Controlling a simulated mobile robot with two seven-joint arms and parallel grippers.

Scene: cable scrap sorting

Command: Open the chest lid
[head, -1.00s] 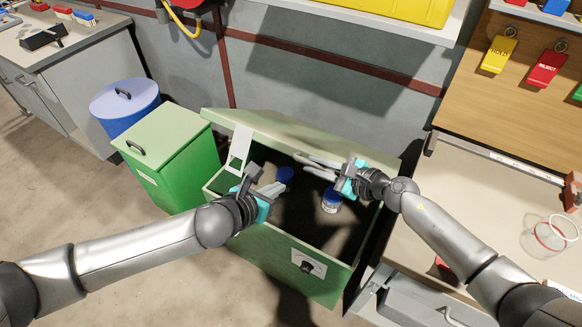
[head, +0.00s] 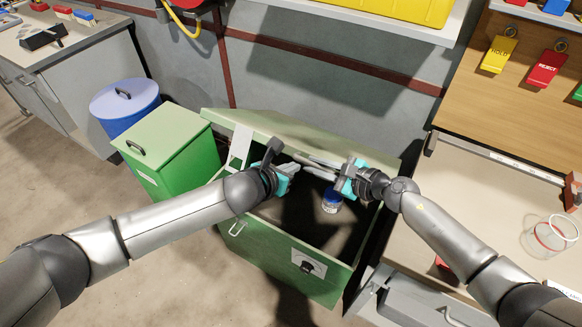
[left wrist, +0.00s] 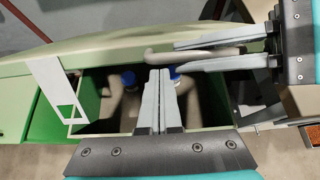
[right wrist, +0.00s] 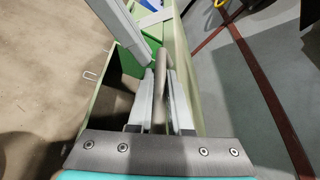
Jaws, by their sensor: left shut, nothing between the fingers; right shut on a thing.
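The green chest (head: 265,250) stands against the wall with its interior exposed. Its lid (head: 275,125) is raised, with a pale hasp plate (head: 240,142) hanging from it. My right gripper (head: 325,164) is shut on the grey curved lid handle, seen in the left wrist view (left wrist: 160,56) and between the fingers in the right wrist view (right wrist: 160,85). My left gripper (head: 298,165) is shut and empty over the chest opening, close to the right gripper. The handle is largely hidden in the head view.
A blue-capped jar (head: 332,201) is inside the chest; a second blue cap (left wrist: 128,78) shows in the left wrist view. A green bin (head: 165,150) and a blue drum (head: 125,103) stand left. A workbench (head: 480,220) is close on the right.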

